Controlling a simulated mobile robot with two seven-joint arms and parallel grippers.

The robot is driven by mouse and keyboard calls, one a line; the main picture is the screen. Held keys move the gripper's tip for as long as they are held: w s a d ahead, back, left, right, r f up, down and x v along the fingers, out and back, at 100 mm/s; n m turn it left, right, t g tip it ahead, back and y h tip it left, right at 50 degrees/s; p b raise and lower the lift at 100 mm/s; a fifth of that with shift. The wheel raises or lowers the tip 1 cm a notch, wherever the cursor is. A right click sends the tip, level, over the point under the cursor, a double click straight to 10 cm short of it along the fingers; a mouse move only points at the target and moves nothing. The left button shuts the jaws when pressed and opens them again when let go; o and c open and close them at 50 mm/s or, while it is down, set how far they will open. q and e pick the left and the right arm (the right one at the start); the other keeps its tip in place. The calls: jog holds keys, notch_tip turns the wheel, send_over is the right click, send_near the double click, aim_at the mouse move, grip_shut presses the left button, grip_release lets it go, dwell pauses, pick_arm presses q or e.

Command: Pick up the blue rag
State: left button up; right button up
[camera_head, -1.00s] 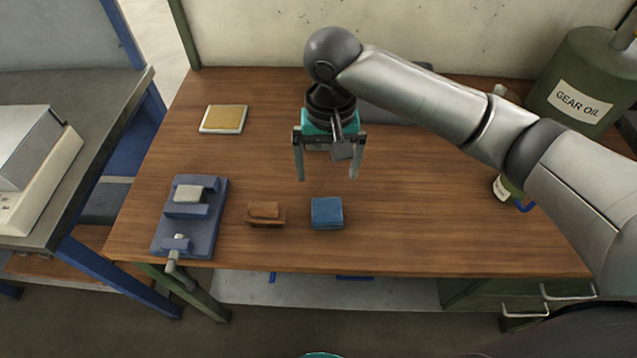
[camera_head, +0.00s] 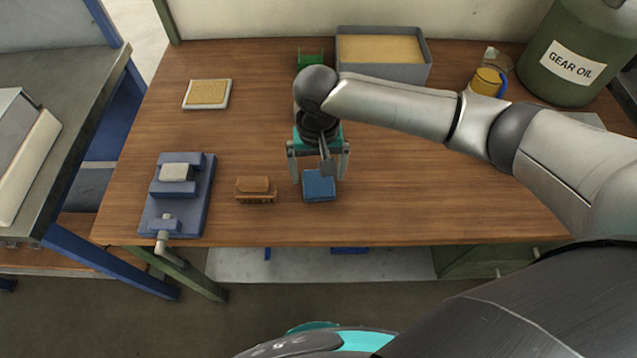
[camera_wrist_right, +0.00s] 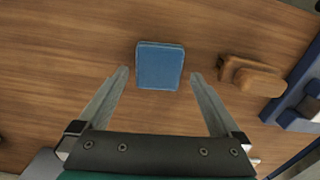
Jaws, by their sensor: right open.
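The blue rag (camera_head: 319,186) is a small folded square lying flat on the wooden workbench near its front edge. It also shows in the right wrist view (camera_wrist_right: 160,66), just beyond the fingertips and between their lines. My right gripper (camera_head: 319,180) is open and empty, pointing down over the bench just behind the rag. In the right wrist view its two fingers (camera_wrist_right: 160,76) are spread wider than the rag, with nothing between them. I cannot tell the exact height of the fingertips above the bench. My left gripper is not in view.
A brown brush (camera_head: 255,188) lies just left of the rag. A blue vise (camera_head: 197,208) stands farther left. A sand-filled grey tray (camera_head: 432,66), a yellow-filled jar (camera_head: 487,82) and a gear oil drum (camera_head: 577,40) stand behind. The bench right of the rag is clear.

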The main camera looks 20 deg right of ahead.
aim_at(319, 183)
notch_tip(319, 183, down, 4)
jog(key=shift+s+d+r, duration=0.1)
jog(key=shift+s+r, duration=0.05)
jog(key=shift+r, duration=0.1)
jog(key=shift+r, duration=0.1)
jog(key=c, duration=1.1)
jog(key=shift+c, duration=0.2)
notch_tip(319, 183, up, 20)
jog(key=p, duration=0.3)
